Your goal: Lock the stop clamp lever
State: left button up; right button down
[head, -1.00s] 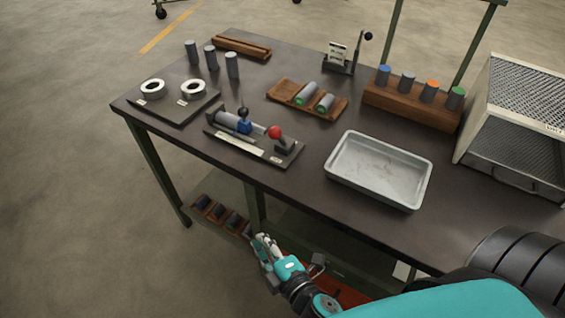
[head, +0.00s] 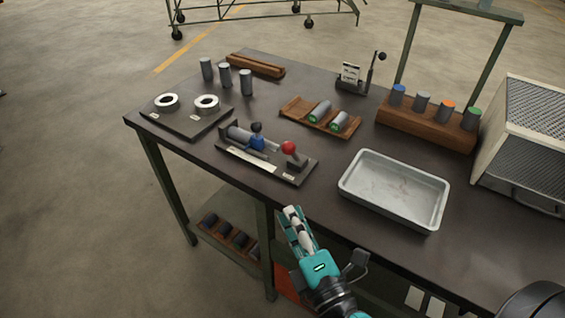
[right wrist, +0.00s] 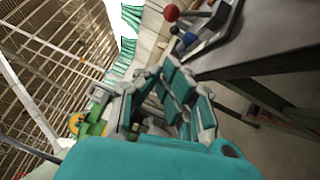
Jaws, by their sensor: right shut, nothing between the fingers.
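The stop clamp fixture (head: 266,160) lies near the front edge of the dark table, with a grey cylinder on it, a blue clamp piece with a dark knob (head: 257,136), and a red-knobbed lever (head: 289,148) at its right end. The red knob also shows at the top of the right wrist view (right wrist: 171,13). My right gripper (head: 294,214) is shut and empty, just off the table's front edge, below and apart from the fixture. In the right wrist view its fingers (right wrist: 172,95) fill the middle. My left gripper is not in view.
A metal tray (head: 394,190) stands right of the fixture. Behind are a wooden tray (head: 320,116) with two cylinders, a wooden rack (head: 426,125) of capped cylinders, and a small stand with a black-knobbed lever (head: 370,75). A ring plate (head: 187,118) is at left.

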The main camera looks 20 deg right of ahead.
aim_at(292, 154)
jog(key=w+p, duration=0.2)
jog(key=w, duration=0.1)
jog(key=w+d+r+p, duration=0.1)
jog(key=w+p, duration=0.1)
jog(key=w, duration=0.2)
jog(key=w+r+p, duration=0.1)
jog(key=w+p, duration=0.1)
jog(key=w, duration=0.2)
jog(key=shift+w+d, duration=0.15)
jog(key=shift+w+d+f+p, duration=0.1)
jog(key=shift+w+d+p, duration=0.2)
jog(key=shift+p, duration=0.05)
